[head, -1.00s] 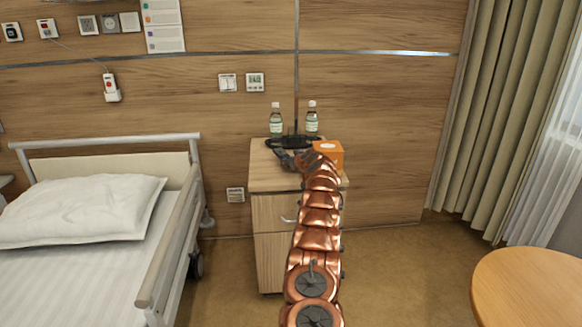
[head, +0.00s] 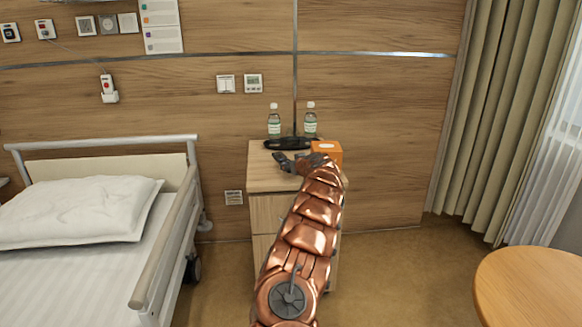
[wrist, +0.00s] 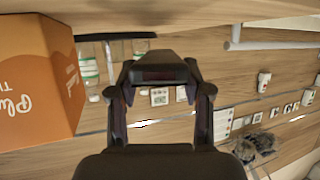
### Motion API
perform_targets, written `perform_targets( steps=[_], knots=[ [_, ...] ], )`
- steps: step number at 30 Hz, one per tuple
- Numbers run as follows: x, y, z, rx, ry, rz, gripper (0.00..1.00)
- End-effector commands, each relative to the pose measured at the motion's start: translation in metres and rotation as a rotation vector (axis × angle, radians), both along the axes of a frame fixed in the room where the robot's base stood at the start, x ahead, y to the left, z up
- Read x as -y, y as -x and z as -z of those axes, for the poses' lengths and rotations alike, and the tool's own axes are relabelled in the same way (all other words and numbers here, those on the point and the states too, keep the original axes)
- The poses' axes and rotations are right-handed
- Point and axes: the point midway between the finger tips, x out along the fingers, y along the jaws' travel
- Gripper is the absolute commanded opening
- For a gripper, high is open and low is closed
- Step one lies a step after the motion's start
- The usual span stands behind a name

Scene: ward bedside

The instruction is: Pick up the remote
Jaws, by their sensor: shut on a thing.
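The remote (wrist: 160,74) shows as a dark, short-looking bar seen end-on between the fingertips in the wrist view. My gripper (wrist: 158,78) is shut on it, a finger on each side. In the head view my gripper (head: 284,162) is over the top of the bedside cabinet (head: 262,178), left of an orange box. The remote is hard to tell from the dark fingers there, and much of it is hidden.
The orange box (head: 328,151) stands close to the right of my gripper. A long black object (head: 288,143) lies behind, before two bottles, left (head: 274,125) and right (head: 310,124). A bed (head: 95,245) is at left, a round table (head: 535,290) at right.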

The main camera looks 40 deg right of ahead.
Motion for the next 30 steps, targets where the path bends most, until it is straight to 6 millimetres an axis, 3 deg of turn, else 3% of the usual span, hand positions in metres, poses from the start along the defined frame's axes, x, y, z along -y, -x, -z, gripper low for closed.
perform_targets(
  steps=[30],
  knots=[
    [-0.050,0.066,-0.006,0.001,-0.005,0.001,0.11]
  ],
)
